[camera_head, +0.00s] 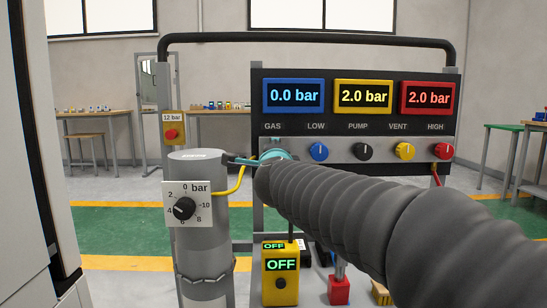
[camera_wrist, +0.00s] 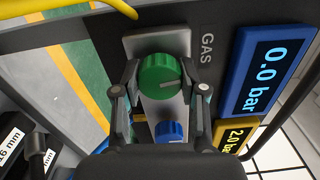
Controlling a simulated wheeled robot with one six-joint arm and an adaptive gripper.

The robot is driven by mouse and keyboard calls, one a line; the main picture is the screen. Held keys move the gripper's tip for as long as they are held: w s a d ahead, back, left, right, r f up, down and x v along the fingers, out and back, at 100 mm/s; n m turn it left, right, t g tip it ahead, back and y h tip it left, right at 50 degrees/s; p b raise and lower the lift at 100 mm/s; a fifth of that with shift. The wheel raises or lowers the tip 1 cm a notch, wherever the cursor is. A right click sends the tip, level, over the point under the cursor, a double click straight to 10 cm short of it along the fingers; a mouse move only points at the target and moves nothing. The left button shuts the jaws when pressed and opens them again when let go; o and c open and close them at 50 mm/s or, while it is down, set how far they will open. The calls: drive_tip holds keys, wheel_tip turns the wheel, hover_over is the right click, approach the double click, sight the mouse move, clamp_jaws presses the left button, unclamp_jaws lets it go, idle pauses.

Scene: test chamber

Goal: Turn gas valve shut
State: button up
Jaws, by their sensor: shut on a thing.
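The gas valve is a round green knob (camera_wrist: 160,75) on a grey plate beside the word GAS in the wrist view. A pale line on its face points right, toward the blue display. My gripper (camera_wrist: 161,90) has one finger on each side of the knob and is shut on it. In the head view my dark ribbed arm covers most of the gas valve and the gripper. The GAS label (camera_head: 272,126) shows there above the arm's end.
Blue LOW (camera_head: 319,151), black PUMP (camera_head: 363,151), yellow VENT (camera_head: 404,151) and red HIGH (camera_head: 443,151) knobs line the panel. The blue display (camera_head: 294,96) reads 0.0 bar; yellow (camera_head: 363,96) and red (camera_head: 428,97) read 2.0 bar. A grey cylinder (camera_head: 200,240) stands left, beside a yellow hose (camera_head: 237,184).

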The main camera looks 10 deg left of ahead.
drive_tip(key=shift+m, duration=1)
drive_tip(key=o, duration=1.1)
drive_tip(key=shift+o, duration=0.2)
drive_tip(key=shift+s, duration=0.1)
drive_tip(key=v, duration=1.1)
drive_tip(key=shift+s, duration=0.4)
drive_tip(key=shift+d, duration=0.15)
